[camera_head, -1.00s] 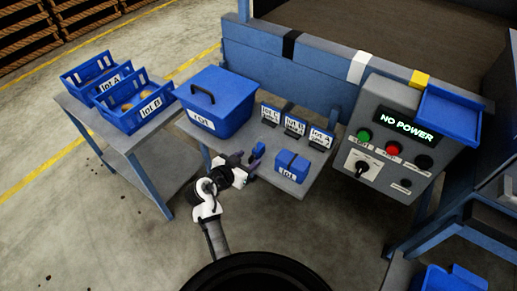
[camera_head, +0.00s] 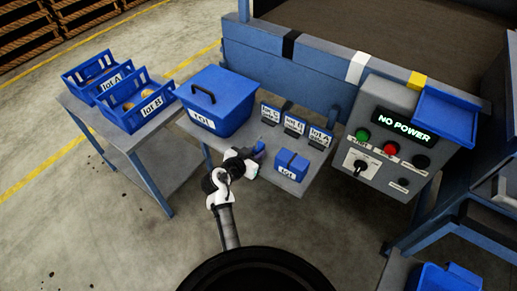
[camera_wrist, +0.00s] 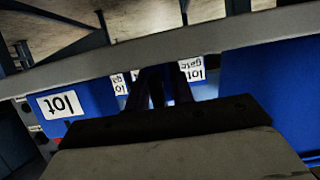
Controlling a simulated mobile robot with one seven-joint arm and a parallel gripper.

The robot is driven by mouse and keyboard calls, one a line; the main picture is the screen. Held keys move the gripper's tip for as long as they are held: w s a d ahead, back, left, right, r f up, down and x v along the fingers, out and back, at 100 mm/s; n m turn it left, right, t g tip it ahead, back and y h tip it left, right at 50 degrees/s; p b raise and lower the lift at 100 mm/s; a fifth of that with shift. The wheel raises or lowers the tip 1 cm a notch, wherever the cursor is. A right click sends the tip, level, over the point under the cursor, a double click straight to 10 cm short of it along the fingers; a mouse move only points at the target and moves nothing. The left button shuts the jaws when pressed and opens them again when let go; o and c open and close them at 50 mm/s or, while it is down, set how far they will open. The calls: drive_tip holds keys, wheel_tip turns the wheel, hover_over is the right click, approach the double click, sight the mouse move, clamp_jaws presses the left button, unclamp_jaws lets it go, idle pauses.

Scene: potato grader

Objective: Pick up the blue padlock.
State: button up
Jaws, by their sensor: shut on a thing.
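The blue padlock (camera_head: 259,147) is a small dark blue shape at the front of the small grey table, left of the small blue lot box. My gripper (camera_head: 251,159) is at it and shut on it in the head view, hiding part of it. In the wrist view my gripper's dark fingers (camera_wrist: 158,88) are close together in the middle. What lies between them is too dark to make out there. I cannot tell whether the padlock is clear of the table top.
The small blue lot box (camera_head: 291,164) stands just right of my gripper. Several lot cards stand behind, with a large lidded blue box (camera_head: 222,98) at the back left. A grey control panel (camera_head: 388,135) reading "NO POWER" is at the right. Lot crates (camera_head: 140,110) sit on a left table.

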drive_tip(key=shift+r, duration=0.1)
wheel_tip(320, 180, up, 20)
drive_tip(key=b, duration=0.1)
idle(0.4)
